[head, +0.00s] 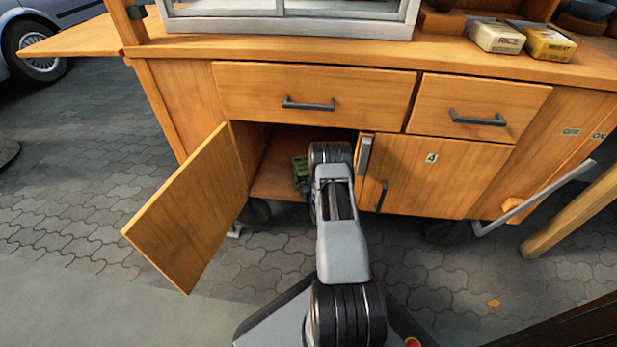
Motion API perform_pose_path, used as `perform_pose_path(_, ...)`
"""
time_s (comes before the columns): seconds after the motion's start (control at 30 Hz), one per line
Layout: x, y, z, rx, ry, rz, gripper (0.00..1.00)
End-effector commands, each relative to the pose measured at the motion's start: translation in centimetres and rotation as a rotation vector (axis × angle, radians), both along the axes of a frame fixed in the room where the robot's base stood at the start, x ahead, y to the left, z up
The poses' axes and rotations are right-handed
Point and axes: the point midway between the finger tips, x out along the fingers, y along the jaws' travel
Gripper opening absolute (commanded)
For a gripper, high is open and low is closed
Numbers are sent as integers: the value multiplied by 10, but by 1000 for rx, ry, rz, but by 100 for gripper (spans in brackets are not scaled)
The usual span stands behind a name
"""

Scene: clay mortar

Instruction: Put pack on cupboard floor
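The cupboard (265,184) under the counter has its left door (190,215) swung wide open. My arm reaches into the opening, and its wrist hides much of the inside. A green pack (299,168) shows just left of the wrist, within the cupboard opening. I cannot tell whether the pack rests on the cupboard floor or is held above it. My gripper's fingers are hidden behind the wrist, so their state does not show.
A closed door (425,177) marked 4 is right of the opening. Two closed drawers (315,95) are above. Packs marked rice (497,38) and wheat (549,43) sit on the countertop. Grey paving (90,215) is clear at the left.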

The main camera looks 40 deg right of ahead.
Motion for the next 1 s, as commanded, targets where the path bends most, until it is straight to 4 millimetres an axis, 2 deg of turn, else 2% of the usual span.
perform_pose_path(0.03, -3, 1, -13, 13, 22, -2, 100)
perform_pose_path(0.2, -6, 2, 0, 15, 25, -3, 100)
perform_pose_path(0.5, -62, 26, 5, 13, 22, 0, 100)
perform_pose_path(0.73, -96, 39, 5, 10, 18, 0, 100)
perform_pose_path(0.9, -108, 43, 6, 9, 18, 2, 100)
perform_pose_path(1.0, -101, 44, 13, 7, 40, 14, 100)
